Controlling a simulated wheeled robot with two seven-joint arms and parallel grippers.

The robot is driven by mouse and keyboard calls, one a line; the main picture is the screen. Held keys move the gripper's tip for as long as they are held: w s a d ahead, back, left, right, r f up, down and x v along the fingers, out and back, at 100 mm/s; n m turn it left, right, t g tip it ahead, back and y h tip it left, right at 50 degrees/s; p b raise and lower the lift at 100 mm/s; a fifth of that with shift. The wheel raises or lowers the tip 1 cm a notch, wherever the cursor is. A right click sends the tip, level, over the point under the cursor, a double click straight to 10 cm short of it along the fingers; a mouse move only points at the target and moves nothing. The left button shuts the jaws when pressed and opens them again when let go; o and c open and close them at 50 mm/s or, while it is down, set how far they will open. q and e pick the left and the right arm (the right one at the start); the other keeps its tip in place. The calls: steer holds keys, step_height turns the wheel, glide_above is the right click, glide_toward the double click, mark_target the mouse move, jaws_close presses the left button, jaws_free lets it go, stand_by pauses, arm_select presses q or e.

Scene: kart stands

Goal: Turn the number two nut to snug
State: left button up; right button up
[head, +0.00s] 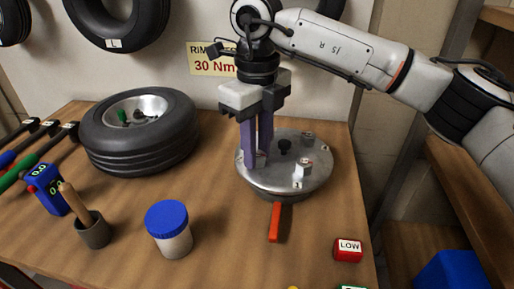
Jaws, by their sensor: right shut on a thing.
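A round grey metal hub plate (318,183) lies on the bench right of centre, with a black knob (285,146) in its middle. One nut (304,168) stands at its front right, with a small mark like a 1 by it. Another nut (307,139) stands at the back right. My right gripper (257,160) points straight down over the plate's left side. Its purple fingers are shut on a nut there, mostly hidden between them; its number cannot be read. My left gripper is not in view.
An orange handle (275,222) sticks out in front of the plate. A tyre on a rim (140,150), a blue-lidded jar (170,230), a cup with a brush (93,230), a blue gauge (48,189) and a red LOW block (348,250) stand around. A 30 Nm sign (213,60) hangs behind.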

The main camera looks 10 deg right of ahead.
mark_target(258, 154)
steer(key=shift+m, duration=0.3)
steer(key=o, duration=1.1)
steer(key=shift+c, duration=0.2)
step_height(258, 154, up, 10)
steer(key=shift+r, duration=0.2)
